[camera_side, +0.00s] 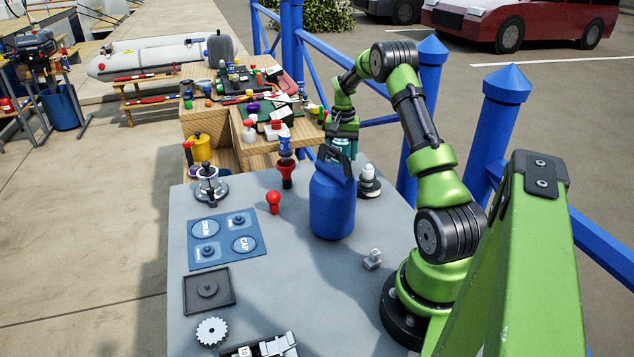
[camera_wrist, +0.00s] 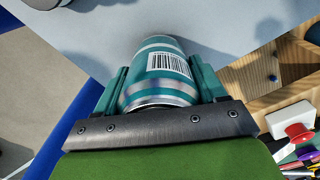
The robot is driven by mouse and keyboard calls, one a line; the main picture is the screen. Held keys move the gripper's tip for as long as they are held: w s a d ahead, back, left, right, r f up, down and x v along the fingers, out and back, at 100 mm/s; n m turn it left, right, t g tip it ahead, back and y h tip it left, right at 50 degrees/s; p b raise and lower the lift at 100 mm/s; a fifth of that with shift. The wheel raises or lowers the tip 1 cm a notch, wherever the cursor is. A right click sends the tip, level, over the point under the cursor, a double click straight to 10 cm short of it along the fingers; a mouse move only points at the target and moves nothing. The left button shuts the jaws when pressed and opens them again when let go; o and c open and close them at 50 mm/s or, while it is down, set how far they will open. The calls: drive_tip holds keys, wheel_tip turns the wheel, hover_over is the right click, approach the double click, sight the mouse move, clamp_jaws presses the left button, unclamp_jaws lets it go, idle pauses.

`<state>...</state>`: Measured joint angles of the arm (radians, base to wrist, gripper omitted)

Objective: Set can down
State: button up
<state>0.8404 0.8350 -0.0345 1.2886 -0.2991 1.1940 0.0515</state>
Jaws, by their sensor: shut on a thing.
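A teal can with silver bands and a barcode label (camera_wrist: 163,66) sits between the two teal fingers of my gripper (camera_wrist: 160,80) in the wrist view. The fingers are shut on its sides. In the side view my gripper (camera_side: 342,132) is at the far edge of the grey table (camera_side: 310,275), behind the blue jug. Only a small teal part of the can or fingers shows there, and the jug hides what is below. I cannot tell whether the can touches the table.
The blue jug (camera_side: 332,203) stands close in front of my gripper. A silver-and-black fitting (camera_side: 369,182) is to its right, a red-and-black funnel-shaped piece (camera_side: 286,172) to its left. A cluttered wooden bench (camera_side: 252,148) lies beyond. The table's middle is mostly clear.

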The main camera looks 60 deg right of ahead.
drive_tip(key=shift+f, duration=0.1)
drive_tip(key=o, duration=1.3)
